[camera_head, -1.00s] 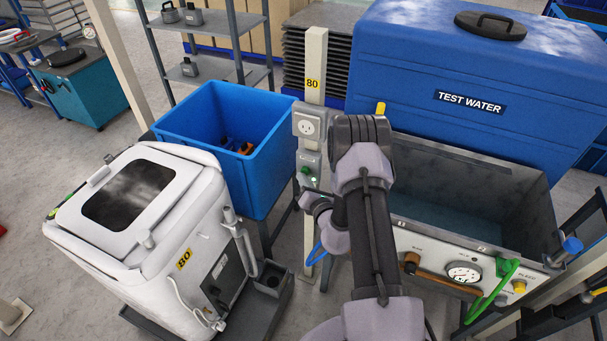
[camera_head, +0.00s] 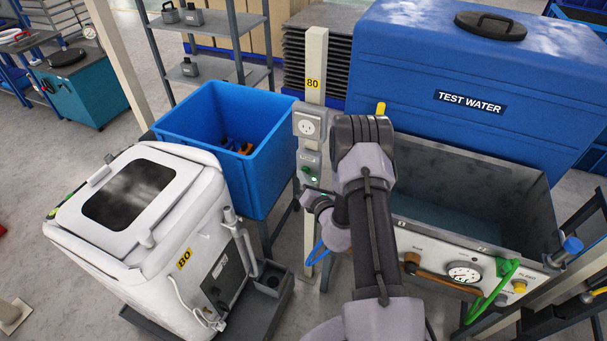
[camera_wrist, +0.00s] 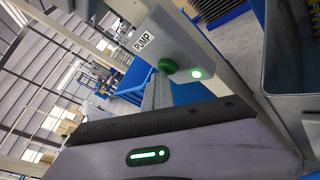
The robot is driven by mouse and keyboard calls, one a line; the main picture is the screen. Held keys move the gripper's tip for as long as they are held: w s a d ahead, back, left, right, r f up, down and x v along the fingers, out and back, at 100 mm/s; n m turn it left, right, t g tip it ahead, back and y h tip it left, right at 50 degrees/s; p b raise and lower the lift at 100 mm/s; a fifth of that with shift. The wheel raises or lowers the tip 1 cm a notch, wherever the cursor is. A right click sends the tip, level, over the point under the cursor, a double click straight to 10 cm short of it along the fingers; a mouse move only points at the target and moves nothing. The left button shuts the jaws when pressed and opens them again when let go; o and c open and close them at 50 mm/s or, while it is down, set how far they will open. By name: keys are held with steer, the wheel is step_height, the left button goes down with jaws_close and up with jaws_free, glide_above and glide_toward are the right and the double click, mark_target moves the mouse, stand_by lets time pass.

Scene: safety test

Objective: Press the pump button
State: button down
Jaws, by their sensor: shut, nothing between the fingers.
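A grey box labelled PUMP (camera_wrist: 183,43) shows in the wrist view, with a round green button (camera_wrist: 167,66) and a lit green lamp (camera_wrist: 196,73) on it. In the head view the pump box (camera_head: 309,160) hangs on a post under a grey socket. My gripper (camera_wrist: 158,80) is shut and empty, its narrow tip right at the green button. I cannot tell whether the tip touches the button. In the head view my arm hides the gripper's fingers.
A blue bin (camera_head: 195,118) and a white machine marked 80 (camera_head: 128,225) stand to the left. A blue TEST WATER tank (camera_head: 420,75) stands behind an open grey basin (camera_head: 535,215) on the right. The post (camera_head: 316,60) rises close to my arm.

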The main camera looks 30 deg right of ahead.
steer(key=shift+s, duration=0.1)
steer(key=shift+a, duration=0.1)
steer(key=s+a, duration=0.3)
steer(key=a, duration=0.1)
steer(key=shift+s+a, duration=0.35)
steer(key=shift+s, duration=0.05)
steer(key=shift+r, duration=0.1)
